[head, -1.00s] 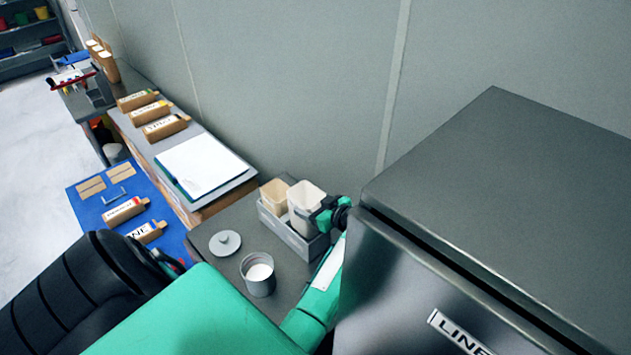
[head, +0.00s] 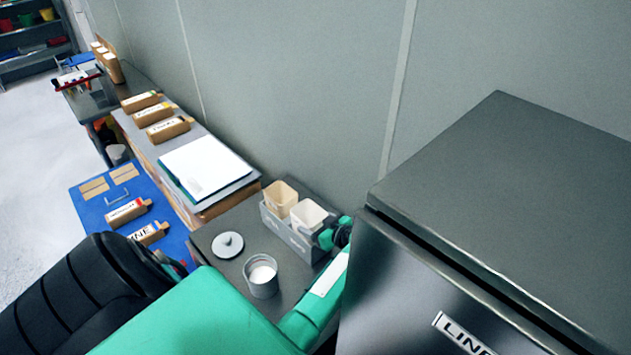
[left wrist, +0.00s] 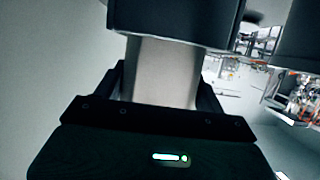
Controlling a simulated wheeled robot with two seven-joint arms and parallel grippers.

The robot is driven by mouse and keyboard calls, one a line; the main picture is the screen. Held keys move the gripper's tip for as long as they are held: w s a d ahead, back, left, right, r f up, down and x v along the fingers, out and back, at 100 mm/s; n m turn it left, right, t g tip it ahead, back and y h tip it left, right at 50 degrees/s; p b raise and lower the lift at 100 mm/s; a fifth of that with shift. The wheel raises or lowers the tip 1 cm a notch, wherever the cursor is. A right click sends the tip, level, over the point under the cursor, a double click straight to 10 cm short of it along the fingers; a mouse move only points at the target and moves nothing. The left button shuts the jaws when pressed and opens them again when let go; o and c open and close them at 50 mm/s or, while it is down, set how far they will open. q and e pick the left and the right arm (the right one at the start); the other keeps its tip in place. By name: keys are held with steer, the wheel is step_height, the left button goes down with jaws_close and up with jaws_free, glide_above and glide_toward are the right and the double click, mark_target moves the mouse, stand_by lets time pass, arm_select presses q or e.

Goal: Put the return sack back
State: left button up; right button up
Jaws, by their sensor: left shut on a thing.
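A white open-topped sack (head: 308,214) is in the grey two-place caddy (head: 285,232) on the dark counter, beside a tan sack (head: 281,198). I cannot read a label that marks either as the return sack. My left gripper (head: 326,236) is at the right end of the caddy, shut on the white sack. In the left wrist view, a pale grey-beige surface (left wrist: 160,72) fills the space between the fingers. Whether the sack's bottom rests on the caddy floor is hidden. My right gripper is not in view.
An open tin of white powder (head: 262,275) and its round lid (head: 228,244) stand left of the caddy. A large dark metal cabinet (head: 500,180) rises close on the right. A white board (head: 205,166) and labelled brown packets (head: 170,129) lie farther left.

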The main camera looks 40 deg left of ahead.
arm_select(q)
steer(key=shift+f, duration=0.2)
stand_by(0.3)
steer(key=shift+f+b, duration=0.3)
steer(key=shift+f, duration=0.1)
steer(key=o, duration=1.5)
steer(key=shift+c, duration=0.2)
